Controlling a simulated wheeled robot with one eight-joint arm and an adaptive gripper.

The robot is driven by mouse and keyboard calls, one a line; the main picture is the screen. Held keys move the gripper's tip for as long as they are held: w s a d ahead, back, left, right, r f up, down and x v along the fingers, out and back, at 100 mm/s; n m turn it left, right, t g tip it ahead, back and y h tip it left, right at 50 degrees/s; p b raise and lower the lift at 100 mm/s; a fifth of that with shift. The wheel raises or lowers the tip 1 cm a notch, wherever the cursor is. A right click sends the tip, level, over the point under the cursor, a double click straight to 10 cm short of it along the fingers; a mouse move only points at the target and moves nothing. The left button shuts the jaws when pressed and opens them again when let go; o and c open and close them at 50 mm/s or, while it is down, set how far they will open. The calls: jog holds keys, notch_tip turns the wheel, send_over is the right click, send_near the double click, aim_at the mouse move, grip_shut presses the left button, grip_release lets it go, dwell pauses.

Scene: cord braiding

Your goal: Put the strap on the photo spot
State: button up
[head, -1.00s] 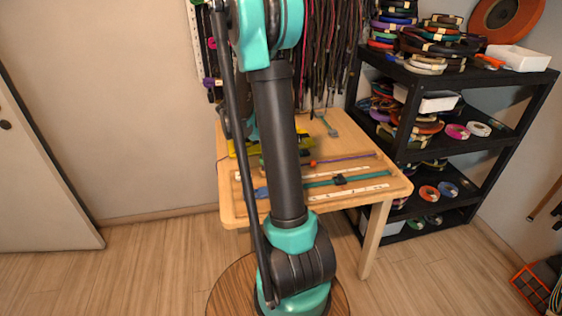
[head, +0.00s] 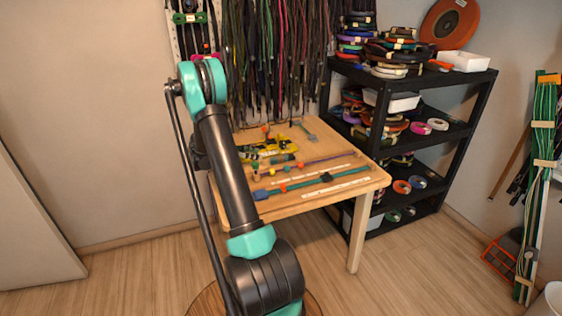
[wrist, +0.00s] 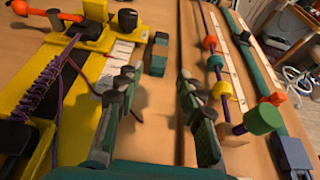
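A long teal strap with a blue end piece (head: 262,195) lies across the front of the wooden table in the head view, with a dark block partway along it. In the wrist view the teal strap (wrist: 262,80) runs down the right side, its blue end (wrist: 294,154) at lower right. My gripper (wrist: 168,88) is open, its fingers apart with only bare tabletop seen between them. It is left of the strap and apart from it. The head view does not show the gripper clearly. I cannot tell which place is the photo spot.
A yellow jig (wrist: 97,72) holding a purple braid stands left of my gripper. A purple cord with coloured beads (wrist: 219,75) lies between gripper and strap, beside white ruled strips. A black shelf (head: 345,75) with coils stands right of the table (head: 340,200). Cords hang behind.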

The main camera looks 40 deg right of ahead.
aim_at(280, 157)
jog(key=x, duration=1.3)
jog(key=shift+s+d, duration=0.1)
jog(key=shift+d, duration=0.05)
grip_shut()
